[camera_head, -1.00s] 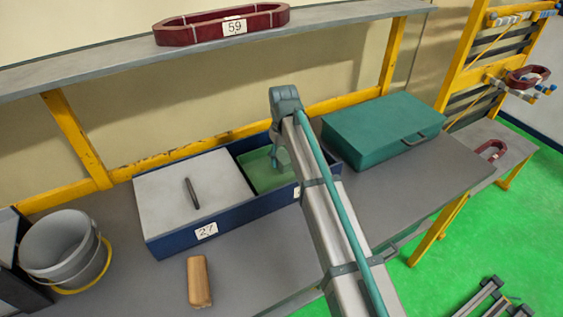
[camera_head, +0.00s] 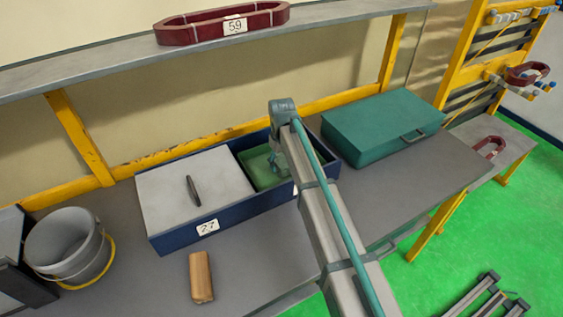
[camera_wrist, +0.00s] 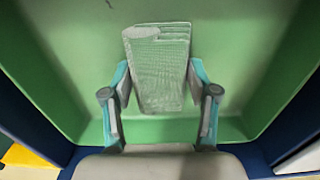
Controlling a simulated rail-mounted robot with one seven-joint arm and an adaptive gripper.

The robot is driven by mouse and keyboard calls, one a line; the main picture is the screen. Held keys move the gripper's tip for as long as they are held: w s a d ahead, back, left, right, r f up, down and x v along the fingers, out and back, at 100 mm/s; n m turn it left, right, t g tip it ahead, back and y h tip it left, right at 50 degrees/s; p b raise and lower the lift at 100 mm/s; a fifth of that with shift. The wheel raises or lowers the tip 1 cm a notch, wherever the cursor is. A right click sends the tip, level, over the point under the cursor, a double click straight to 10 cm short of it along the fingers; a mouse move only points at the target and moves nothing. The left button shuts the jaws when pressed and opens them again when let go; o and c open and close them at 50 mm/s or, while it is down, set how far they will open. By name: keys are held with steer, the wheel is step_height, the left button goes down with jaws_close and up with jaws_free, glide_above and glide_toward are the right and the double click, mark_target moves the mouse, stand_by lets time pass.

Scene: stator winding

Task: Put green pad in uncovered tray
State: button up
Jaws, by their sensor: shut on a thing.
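The pad (camera_wrist: 160,75) is a pale grey-green, mesh-textured block in the wrist view. My gripper (camera_wrist: 158,92) is shut on it, with one teal finger on each side. The uncovered tray (camera_head: 262,178) is the green-lined right part of a blue box, and its green floor and walls surround the pad in the wrist view. In the head view my gripper (camera_head: 275,163) reaches down into this tray. The pad is hard to make out there. I cannot tell whether the pad touches the tray floor.
A grey lid (camera_head: 193,190) with a dark handle covers the box's left part, labelled 27. A teal case (camera_head: 382,127) stands right of the box. A wooden block (camera_head: 201,277) and a grey bucket (camera_head: 66,247) are on the bench. A shelf (camera_head: 100,62) runs above.

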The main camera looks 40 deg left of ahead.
mark_target(282, 161)
steer(key=shift+f, duration=0.15)
steer(key=o, duration=1.4)
steer(key=shift+o, duration=0.2)
step_height(282, 161, up, 12)
steer(key=b, duration=0.2)
steer(key=shift+r+b, duration=0.25)
steer(key=shift+b, duration=0.05)
steer(key=shift+w, duration=0.1)
